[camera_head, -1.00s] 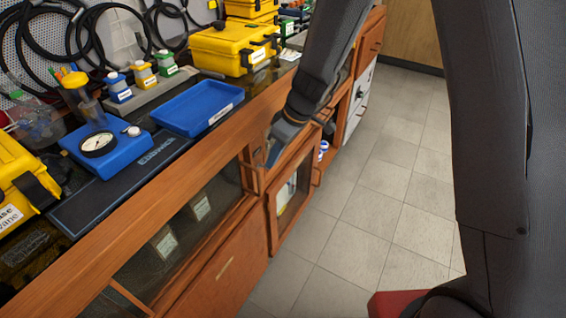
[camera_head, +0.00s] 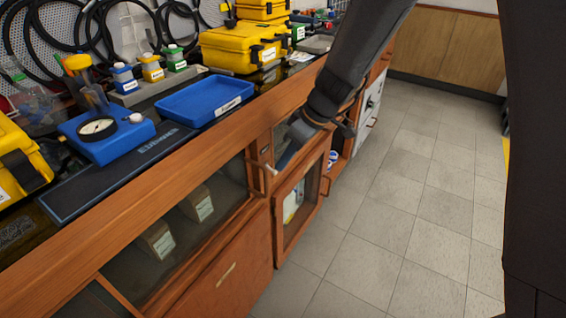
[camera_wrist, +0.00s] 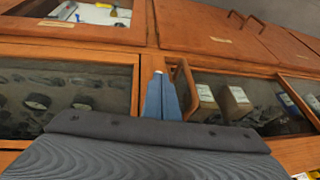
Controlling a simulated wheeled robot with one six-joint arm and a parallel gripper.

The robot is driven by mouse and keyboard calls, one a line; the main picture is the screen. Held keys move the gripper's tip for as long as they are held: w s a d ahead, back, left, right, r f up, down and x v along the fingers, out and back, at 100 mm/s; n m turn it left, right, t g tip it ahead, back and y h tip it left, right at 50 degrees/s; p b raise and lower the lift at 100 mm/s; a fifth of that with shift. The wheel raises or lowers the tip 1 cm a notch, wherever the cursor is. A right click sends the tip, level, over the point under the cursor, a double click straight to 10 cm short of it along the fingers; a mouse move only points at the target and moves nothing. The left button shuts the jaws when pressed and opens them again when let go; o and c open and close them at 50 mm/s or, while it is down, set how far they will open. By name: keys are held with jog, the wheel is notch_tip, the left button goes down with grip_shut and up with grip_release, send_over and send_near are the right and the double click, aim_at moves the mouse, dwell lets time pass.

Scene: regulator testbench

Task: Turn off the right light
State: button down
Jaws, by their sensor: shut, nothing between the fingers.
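My gripper (camera_head: 273,168) is shut and empty in front of the wooden bench cabinet (camera_head: 222,243). In the wrist view its blue-grey fingers (camera_wrist: 158,78) are together, over a wooden upright between two glass panels. A wooden handle (camera_wrist: 183,82) is just right of the fingertips; I cannot tell whether they touch it. No light or light switch can be made out in either view.
A blue tray (camera_head: 205,100), a blue gauge unit (camera_head: 108,134) and yellow cases (camera_head: 240,50) stand on the bench. Boxes (camera_wrist: 236,100) show behind the glass. The tiled floor (camera_head: 400,215) to the right is clear.

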jog(key=shift+r+p, duration=0.3)
jog(key=shift+r, duration=0.45)
jog(key=s+d+r, duration=0.3)
jog(key=d+r, duration=0.4)
jog(key=d, duration=0.4)
jog(key=shift+s+d+r, duration=0.2)
